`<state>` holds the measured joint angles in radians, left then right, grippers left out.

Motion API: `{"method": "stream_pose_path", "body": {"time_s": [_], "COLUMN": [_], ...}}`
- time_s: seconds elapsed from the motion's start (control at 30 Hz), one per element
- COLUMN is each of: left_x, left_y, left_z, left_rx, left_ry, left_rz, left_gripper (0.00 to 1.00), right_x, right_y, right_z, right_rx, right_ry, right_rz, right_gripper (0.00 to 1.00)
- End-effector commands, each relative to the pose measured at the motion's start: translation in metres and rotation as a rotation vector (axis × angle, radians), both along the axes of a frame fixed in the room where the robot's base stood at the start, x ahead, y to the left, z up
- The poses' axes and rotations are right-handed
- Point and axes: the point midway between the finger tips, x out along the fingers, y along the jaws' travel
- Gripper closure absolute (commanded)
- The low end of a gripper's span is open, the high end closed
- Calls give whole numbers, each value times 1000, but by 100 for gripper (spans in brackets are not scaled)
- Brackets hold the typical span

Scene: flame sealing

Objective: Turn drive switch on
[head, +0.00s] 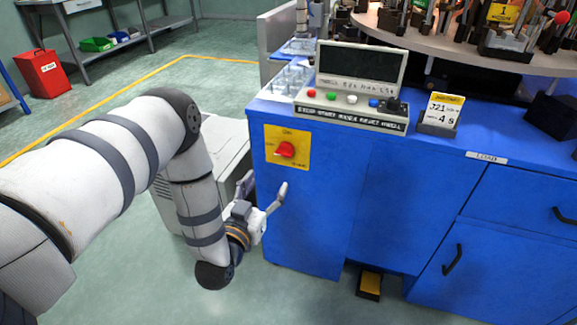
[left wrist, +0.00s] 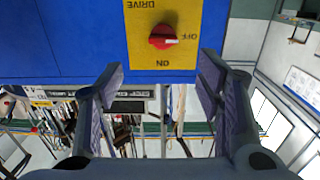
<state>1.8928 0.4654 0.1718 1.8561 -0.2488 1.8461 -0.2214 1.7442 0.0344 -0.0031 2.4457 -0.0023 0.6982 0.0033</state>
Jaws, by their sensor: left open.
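The drive switch is a red rotary knob (head: 286,149) on a yellow plate (head: 299,159), on the blue machine's front at its left end. In the left wrist view the knob (left wrist: 163,37) shows upside down, with its white mark toward the word OFF on the yellow plate (left wrist: 188,62). My left gripper (head: 280,196) is open and empty, in front of the blue panel, a little below the switch and apart from it. In the left wrist view its fingers (left wrist: 160,75) stand wide apart, with the knob between and beyond their tips. My right gripper is not seen.
A control box (head: 352,119) with a dark screen and coloured buttons stands on the blue machine top (head: 440,143), beside a card stand (head: 439,117). A pale grey cabinet (head: 222,143) stands behind my left arm. A black and yellow pedal (head: 370,284) is on the floor.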

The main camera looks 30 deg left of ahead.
Motion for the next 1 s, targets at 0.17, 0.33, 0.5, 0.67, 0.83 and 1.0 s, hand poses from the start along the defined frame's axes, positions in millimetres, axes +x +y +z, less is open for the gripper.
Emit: {"method": "stream_pose_path", "body": {"time_s": [0.17,0.33,0.5,0.67,0.83,1.0], "left_x": [10,47,88,112,120,119], "left_y": [5,15,24,30,31,31], "left_z": [4,3,2,2,4,4], "left_rx": [8,8,7,7,6,6], "left_ry": [-25,-25,-21,-19,-19,-19], "left_rz": [8,9,8,8,7,7], "left_gripper": [40,40,40,40,40,40], "right_x": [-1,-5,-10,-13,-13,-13], "right_y": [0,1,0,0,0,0], "right_z": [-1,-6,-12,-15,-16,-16], "right_rx": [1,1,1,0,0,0], "right_ry": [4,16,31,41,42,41], "right_rz": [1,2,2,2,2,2], "right_gripper": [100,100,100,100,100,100]}}
